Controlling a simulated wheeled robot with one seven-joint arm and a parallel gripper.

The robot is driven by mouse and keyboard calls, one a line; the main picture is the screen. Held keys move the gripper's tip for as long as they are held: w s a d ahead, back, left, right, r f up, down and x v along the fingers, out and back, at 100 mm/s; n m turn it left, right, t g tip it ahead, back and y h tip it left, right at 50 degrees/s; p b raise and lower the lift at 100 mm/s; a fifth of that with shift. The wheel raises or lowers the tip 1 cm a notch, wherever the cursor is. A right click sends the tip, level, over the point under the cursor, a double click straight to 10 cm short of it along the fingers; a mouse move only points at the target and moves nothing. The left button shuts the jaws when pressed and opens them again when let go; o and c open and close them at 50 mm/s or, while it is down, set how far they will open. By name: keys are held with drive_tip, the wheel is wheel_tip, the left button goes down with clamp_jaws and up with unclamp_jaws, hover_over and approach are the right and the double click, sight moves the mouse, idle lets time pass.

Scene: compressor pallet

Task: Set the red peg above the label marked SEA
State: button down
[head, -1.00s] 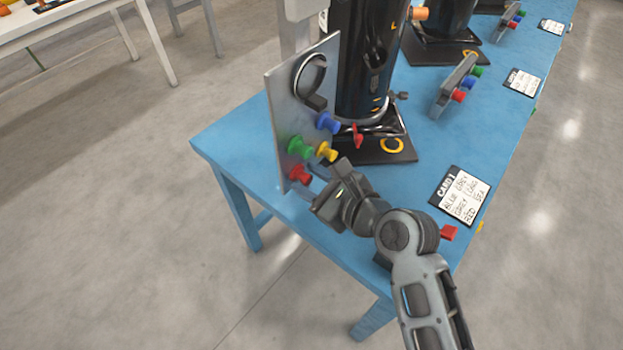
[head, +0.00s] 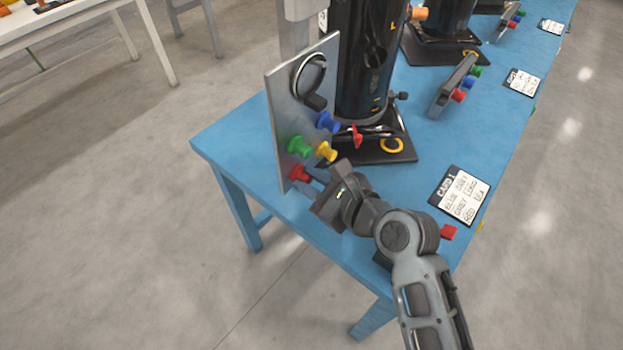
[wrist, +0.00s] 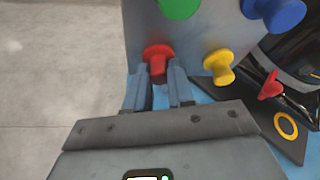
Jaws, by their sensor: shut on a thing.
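The red peg (head: 299,174) is at the lower left of the upright grey panel (head: 288,110), under the green peg (head: 299,146). My gripper (wrist: 161,84) is shut on the red peg (wrist: 158,60), with one finger on each side of it in the wrist view. The peg's head is close against the panel; whether it is seated in the panel is hidden. A blue peg (head: 327,122) and a yellow peg (head: 326,152) are on the panel to the right. No label reading SEA can be made out on the panel.
A black compressor (head: 362,60) on a dark base stands right behind the panel on the blue table (head: 230,138). A handwritten card (head: 461,195) and a small red block (head: 449,232) lie near the table's right edge. Smaller peg panels (head: 455,85) stand farther back.

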drive_tip(key=shift+d, duration=0.1)
idle(0.4)
drive_tip(key=s+d+p, duration=0.1)
drive_tip(key=s+d, duration=0.1)
drive_tip(key=s+d+p, duration=0.1)
drive_tip(key=d, duration=0.1)
drive_tip(key=shift+s+d, duration=0.35)
idle(0.7)
idle(0.3)
